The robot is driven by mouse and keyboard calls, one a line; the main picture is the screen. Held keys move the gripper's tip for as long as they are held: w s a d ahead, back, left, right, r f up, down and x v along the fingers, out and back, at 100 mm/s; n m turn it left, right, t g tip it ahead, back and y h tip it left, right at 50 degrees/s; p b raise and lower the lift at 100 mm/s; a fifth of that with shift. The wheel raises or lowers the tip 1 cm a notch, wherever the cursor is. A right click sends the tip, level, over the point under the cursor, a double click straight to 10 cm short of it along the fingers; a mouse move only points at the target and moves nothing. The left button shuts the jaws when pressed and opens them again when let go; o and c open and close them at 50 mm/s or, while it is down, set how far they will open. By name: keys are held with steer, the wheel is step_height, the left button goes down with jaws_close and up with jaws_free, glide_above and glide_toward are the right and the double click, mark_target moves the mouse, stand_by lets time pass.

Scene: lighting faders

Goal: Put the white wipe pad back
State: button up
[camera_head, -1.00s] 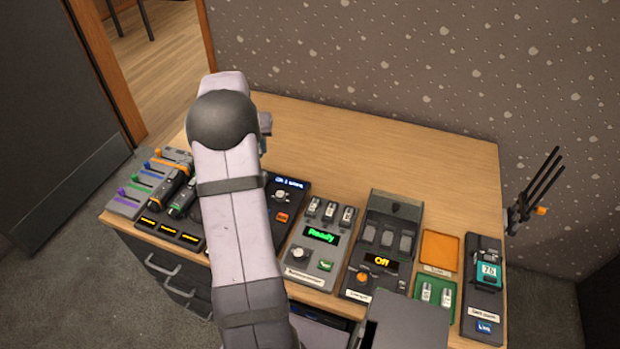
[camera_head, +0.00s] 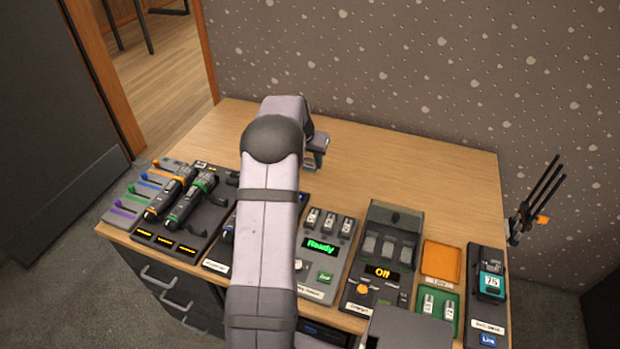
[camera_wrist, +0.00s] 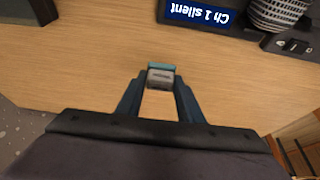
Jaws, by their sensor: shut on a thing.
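My gripper (camera_wrist: 160,82) is shut on a small pale block, which looks like the white wipe pad (camera_wrist: 161,77). It has dark lettering on its face and a teal strip along its far edge. In the wrist view it sits between the fingertips, over bare wood. An empty orange tray (camera_head: 441,262) lies at the right of the desk. A green tray (camera_head: 456,316) in front of it holds two small pale pieces.
The desk (camera_head: 400,158) is clear along the back. Faders (camera_head: 140,190), two microphones (camera_head: 190,203) in a dark dock, a "Ready" unit (camera_head: 320,262), an "Off" unit (camera_head: 380,270) and a "75" unit (camera_head: 490,283) line the front. A dark rack (camera_head: 530,205) stands at the right.

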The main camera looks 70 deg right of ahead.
steer(key=shift+f+p, duration=0.55)
steer(key=shift+f, duration=2.95)
steer(key=shift+f, duration=0.1)
steer(key=shift+f, duration=0.15)
steer(key=o, duration=1)
steer(key=shift+w+a+r, duration=0.1)
steer(key=shift+a+r, duration=0.05)
steer(key=shift+r, duration=0.55)
steer(key=b+v, duration=0.2)
steer(key=v, duration=0.9)
